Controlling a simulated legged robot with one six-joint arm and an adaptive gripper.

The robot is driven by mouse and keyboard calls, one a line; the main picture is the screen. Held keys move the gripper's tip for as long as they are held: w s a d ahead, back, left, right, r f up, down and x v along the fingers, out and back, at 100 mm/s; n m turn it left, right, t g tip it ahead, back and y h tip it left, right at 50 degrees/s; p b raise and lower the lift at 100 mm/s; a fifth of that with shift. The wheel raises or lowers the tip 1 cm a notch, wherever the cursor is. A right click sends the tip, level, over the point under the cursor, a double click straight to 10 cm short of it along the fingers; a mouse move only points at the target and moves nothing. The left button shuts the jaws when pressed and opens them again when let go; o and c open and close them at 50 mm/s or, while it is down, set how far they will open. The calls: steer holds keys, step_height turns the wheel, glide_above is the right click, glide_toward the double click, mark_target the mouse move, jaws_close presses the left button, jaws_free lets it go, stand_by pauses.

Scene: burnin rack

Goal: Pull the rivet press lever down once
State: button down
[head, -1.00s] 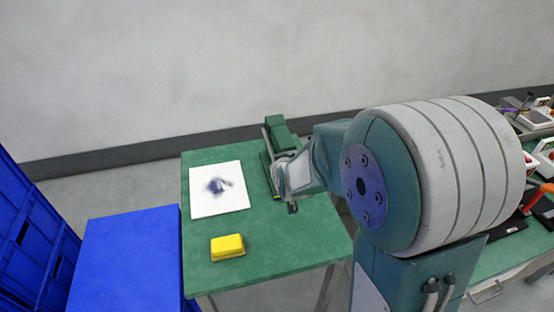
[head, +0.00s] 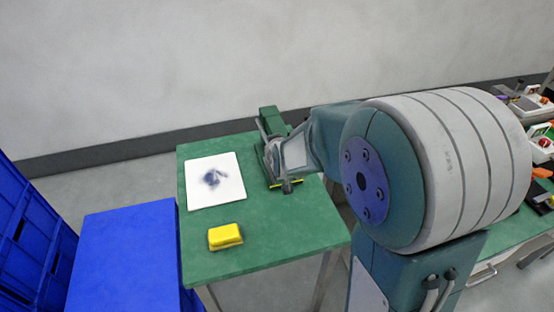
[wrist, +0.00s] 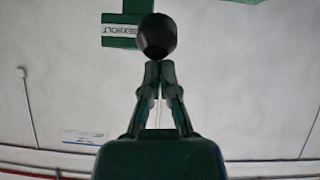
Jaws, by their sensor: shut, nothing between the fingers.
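The green rivet press (head: 270,118) stands at the far right corner of the green table, partly behind my arm. In the wrist view, part of its green body with a white label (wrist: 120,31) shows at the top. The lever's round black knob (wrist: 157,36) shows in the wrist view just past my fingertips. My gripper (wrist: 159,64) is shut and empty, its two fingertips together at the lower edge of the knob. I cannot tell whether they touch it. In the head view my forearm reaches to the press, and the fingers and knob are not clear there.
A white sheet with a dark smudge (head: 196,195) and a yellow block (head: 225,237) lie on the green table (head: 270,240). Blue crates (head: 125,250) stand at the left. Another bench with several devices (head: 500,237) is at the right. A grey wall is behind.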

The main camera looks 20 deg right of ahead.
steer(key=a+f+v, duration=0.1)
steer(key=v, duration=0.9)
steer(key=shift+s, duration=0.4)
steer(key=shift+d+r, duration=0.1)
steer(key=shift+d, duration=0.25)
steer(key=shift+a, duration=0.15)
steer(key=s+r+g, duration=0.2)
steer(key=s+g, duration=0.1)
steer(key=s, duration=0.7)
steer(key=s+r+m+g, duration=0.1)
steer(key=s+r+g, duration=0.1)
steer(key=s, duration=0.8)
steer(key=shift+s+a+g, duration=0.15)
steer(key=shift+a+g, duration=0.1)
steer(key=shift+g, duration=0.15)
